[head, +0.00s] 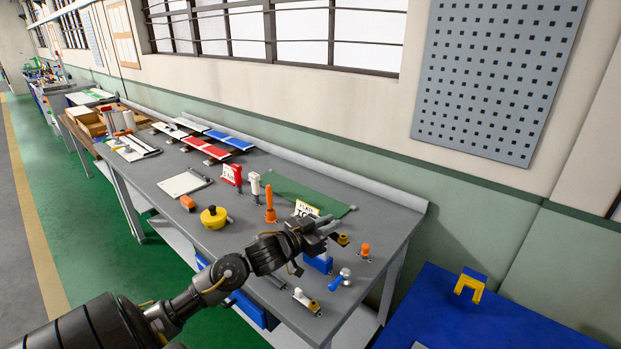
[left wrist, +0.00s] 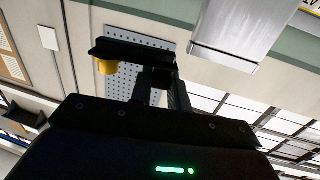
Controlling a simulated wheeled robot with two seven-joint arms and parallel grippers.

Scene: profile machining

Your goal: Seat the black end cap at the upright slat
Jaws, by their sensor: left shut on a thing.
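My left gripper (head: 332,232) is shut and hangs over the right part of the workbench. In the left wrist view its fingers (left wrist: 158,85) reach a dark bar-shaped piece (left wrist: 128,50) with a yellow part at one end. This piece appears to be the black end cap; a small dark and yellow piece (head: 343,240) shows at the fingertips in the head view. A light grey metal piece (left wrist: 240,32) stands apart from the fingers in the left wrist view; I cannot tell whether it is the upright slat. My right gripper is out of view.
A green mat (head: 300,193) lies behind. A blue surface (head: 440,315) is at right.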

